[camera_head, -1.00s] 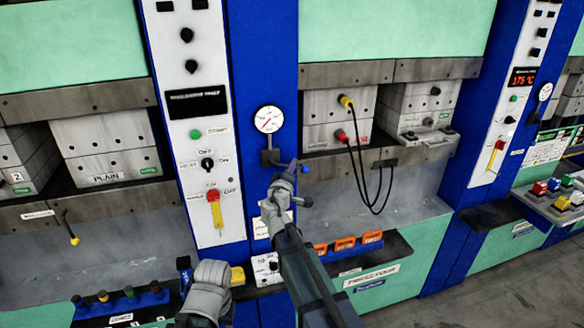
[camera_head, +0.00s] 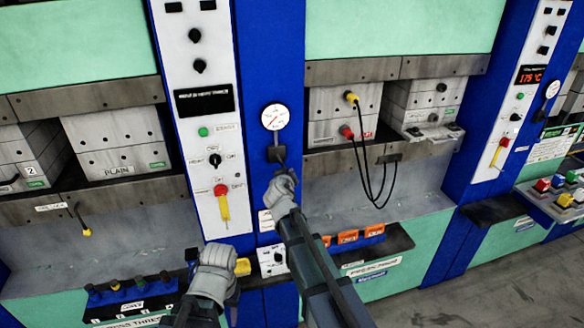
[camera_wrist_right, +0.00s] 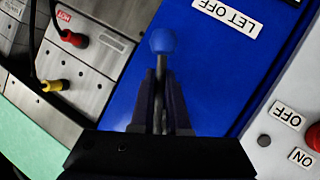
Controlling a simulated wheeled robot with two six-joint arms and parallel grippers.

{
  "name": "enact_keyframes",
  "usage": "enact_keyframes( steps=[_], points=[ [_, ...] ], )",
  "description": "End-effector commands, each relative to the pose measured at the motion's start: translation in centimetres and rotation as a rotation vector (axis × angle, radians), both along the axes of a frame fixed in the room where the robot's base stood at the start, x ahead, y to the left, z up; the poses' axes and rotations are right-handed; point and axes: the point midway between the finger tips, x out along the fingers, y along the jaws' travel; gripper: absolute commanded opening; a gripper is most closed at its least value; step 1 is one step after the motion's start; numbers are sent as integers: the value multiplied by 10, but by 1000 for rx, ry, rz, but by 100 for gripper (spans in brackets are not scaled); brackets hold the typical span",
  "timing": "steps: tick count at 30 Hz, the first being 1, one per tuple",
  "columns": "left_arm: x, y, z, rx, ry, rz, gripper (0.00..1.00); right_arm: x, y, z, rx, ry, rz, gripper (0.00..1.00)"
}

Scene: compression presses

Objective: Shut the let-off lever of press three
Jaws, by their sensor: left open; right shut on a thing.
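The let-off lever's blue ball knob (camera_wrist_right: 162,41) and thin metal rod show in the right wrist view, beside a white LET OFF label (camera_wrist_right: 228,14). My right gripper (camera_wrist_right: 161,85) is shut on the rod just below the knob. In the head view my right gripper (camera_head: 281,183) is on the blue column under the round gauge (camera_head: 275,117) and a dark valve block (camera_head: 276,153), and hides most of the lever. I cannot tell the lever's exact angle. My left gripper (camera_head: 216,258) is open and empty, low in front of the white control panel (camera_head: 199,130).
Black cables (camera_head: 365,165) hang from yellow and red plugs at right. Orange bins (camera_head: 348,237) sit beside my right arm. Coloured knobs (camera_head: 137,307) stand at the lower left.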

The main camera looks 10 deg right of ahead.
Motion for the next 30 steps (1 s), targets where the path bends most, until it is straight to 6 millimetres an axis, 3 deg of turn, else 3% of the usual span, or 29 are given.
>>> enact_keyframes(
  steps=[15,30],
  points=[
    [0,0,18,-1,0,4,50,-1,22,-5,362,13,0,0],
    [0,0,20,-1,0,5,50,-1,28,-6,455,17,-1,0]
  ],
)
